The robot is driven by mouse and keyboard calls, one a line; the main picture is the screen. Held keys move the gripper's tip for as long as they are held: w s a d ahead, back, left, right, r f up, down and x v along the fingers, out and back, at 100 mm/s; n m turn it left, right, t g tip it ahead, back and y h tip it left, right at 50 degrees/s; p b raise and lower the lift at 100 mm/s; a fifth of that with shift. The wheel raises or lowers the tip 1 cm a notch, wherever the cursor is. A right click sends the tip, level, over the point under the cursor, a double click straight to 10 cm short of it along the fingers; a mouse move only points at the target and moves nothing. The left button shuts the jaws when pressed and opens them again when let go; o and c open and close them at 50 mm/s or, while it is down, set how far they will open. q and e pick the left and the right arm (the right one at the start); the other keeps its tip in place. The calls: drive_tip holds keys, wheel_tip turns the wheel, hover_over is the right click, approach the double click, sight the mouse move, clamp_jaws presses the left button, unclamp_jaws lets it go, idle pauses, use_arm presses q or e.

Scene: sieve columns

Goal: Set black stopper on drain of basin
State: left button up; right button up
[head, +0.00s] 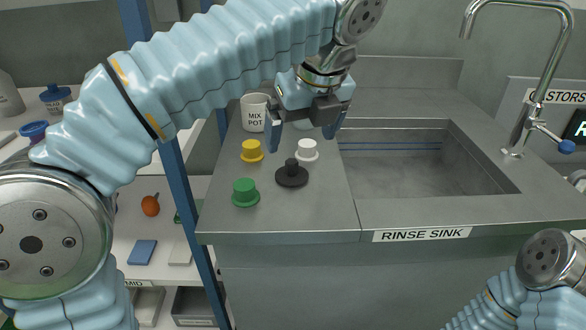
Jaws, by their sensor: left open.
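The black stopper (292,176) stands upright with its knob up on the grey counter left of the basin. The basin (425,172) is a grey sunken sink labelled RINSE SINK. I cannot make out its drain; the front rim may hide it. My left gripper (302,138) points down with its fingers apart and nothing between them. In the head view it shows just above the white and black stoppers, touching neither as far as I can tell. My right arm shows at lower right, but its gripper is out of view.
Near the black stopper stand a yellow stopper (252,151), a white stopper (306,150) and a green stopper (245,193). A white MIX POT (255,112) stands behind. A blue rack post (190,215) rises at the counter's left. A faucet (540,85) arches at right.

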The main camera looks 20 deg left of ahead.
sight(292, 161)
use_arm(q)
drive_tip(key=x, duration=0.3)
drive_tip(key=shift+f, duration=0.1)
drive_tip(key=x, duration=0.5)
drive_tip(key=shift+s+a+f, duration=0.1)
drive_tip(key=shift+a, duration=0.1)
drive_tip(key=c, duration=1.2)
